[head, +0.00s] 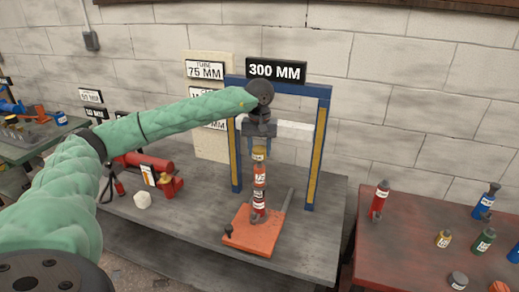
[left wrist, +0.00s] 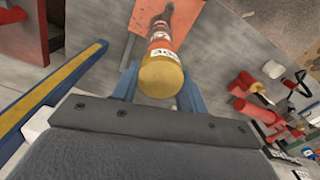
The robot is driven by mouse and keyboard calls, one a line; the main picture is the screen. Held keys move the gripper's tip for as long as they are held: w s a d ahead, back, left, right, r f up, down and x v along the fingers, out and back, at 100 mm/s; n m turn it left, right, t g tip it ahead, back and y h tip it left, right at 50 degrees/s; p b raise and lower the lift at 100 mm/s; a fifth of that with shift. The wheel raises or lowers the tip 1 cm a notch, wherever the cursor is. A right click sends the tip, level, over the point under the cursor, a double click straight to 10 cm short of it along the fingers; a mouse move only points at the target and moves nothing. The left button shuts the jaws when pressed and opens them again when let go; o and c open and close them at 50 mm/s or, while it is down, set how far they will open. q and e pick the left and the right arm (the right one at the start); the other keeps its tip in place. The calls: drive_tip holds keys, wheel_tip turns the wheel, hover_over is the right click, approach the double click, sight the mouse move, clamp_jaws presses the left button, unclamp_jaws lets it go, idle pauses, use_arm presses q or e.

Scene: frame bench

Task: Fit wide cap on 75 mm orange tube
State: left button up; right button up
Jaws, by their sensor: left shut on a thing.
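A column of red and orange tube pieces (head: 259,180) with white labels stands upright on an orange base plate (head: 255,240) inside the blue frame. A yellow piece (head: 259,154) is at the top of the column. My left gripper (head: 260,147) is above the column, pointing down, and is shut on the yellow piece. In the left wrist view the yellow piece's round top (left wrist: 161,77) sits between my two blue fingers (left wrist: 158,90). Whether it is seated on the piece below or just above it, I cannot tell. Which piece is the wide cap is unclear. My right gripper is not in view.
The blue frame (head: 322,140) with yellow strips surrounds the column, under a 300 MM sign (head: 276,70). A red table (head: 420,235) at right holds several coloured cylinders.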

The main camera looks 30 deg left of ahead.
sight(260, 148)
use_arm(q)
drive_tip(key=shift+b, duration=0.7)
idle(0.8)
drive_tip(key=shift+f+b, duration=1.65)
drive_tip(key=shift+f, duration=0.3)
idle(0.3)
drive_tip(key=o, duration=1.1)
drive_tip(key=shift+r, duration=0.1)
wheel_tip(260, 148, up, 6)
drive_tip(key=shift+r+b, duration=0.2)
drive_tip(key=shift+b, duration=0.8)
drive_tip(key=shift+r, duration=0.65)
